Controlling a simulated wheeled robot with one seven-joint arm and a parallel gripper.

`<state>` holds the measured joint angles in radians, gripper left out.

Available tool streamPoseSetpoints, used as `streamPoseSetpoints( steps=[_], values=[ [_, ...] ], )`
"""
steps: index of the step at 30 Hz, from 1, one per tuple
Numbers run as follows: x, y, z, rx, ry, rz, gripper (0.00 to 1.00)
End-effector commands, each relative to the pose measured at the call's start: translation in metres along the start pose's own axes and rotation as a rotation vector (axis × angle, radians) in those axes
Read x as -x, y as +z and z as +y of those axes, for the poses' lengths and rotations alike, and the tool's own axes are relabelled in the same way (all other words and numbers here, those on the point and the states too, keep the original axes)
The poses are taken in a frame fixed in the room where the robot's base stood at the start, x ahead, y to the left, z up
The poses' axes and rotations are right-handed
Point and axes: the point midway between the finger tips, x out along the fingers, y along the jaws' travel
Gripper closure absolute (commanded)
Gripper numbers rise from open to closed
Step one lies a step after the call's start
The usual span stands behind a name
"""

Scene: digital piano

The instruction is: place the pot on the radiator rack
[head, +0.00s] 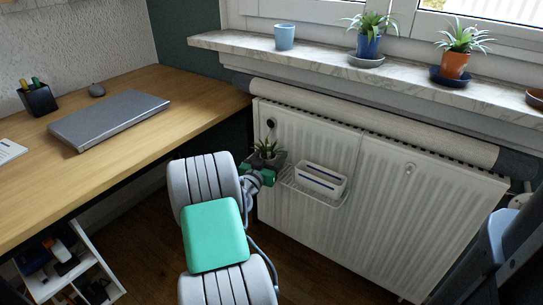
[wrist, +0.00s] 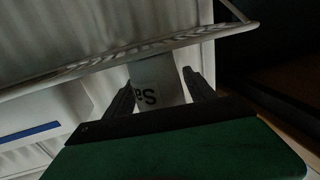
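A spiky green plant (head: 267,148) shows just above my gripper (head: 264,164) in the head view; its pot is hidden there behind the gripper. In the wrist view the pale pot (wrist: 157,82) with dark lettering stands between the two fingers of my gripper (wrist: 160,90), which lie against its sides. The wire radiator rack (head: 318,192) hangs on the radiator front, and the gripper is at its left end. In the wrist view the rack's wire edge (wrist: 75,67) runs close to the pot's base; whether they touch I cannot tell.
A white container with a blue stripe (head: 320,178) occupies the rack's right part; it also shows in the wrist view (wrist: 28,133). The white radiator (head: 400,215) is behind. A wooden desk (head: 150,150) with a laptop (head: 108,117) is left. Potted plants stand on the windowsill (head: 320,62).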

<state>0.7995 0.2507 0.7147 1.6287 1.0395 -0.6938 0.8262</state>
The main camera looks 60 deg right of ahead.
Motion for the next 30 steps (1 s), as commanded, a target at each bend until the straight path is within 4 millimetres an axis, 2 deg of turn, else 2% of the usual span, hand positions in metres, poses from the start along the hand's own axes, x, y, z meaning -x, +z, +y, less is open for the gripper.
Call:
streamPoseSetpoints(
  steps=[3,12,16,24,27,30],
  values=[
    [0.0,0.0,0.0,0.0,0.0,0.0,0.28],
    [0.002,-0.005,0.0,0.001,-0.001,0.0,0.28],
    [0.027,-0.004,-0.002,0.003,-0.004,-0.001,0.28],
    [0.096,-0.004,-0.002,0.002,-0.006,0.0,0.28],
    [0.112,-0.003,-0.001,0.002,-0.004,-0.001,0.28],
    [0.119,-0.003,0.0,0.0,-0.001,0.001,0.28]
  ],
)
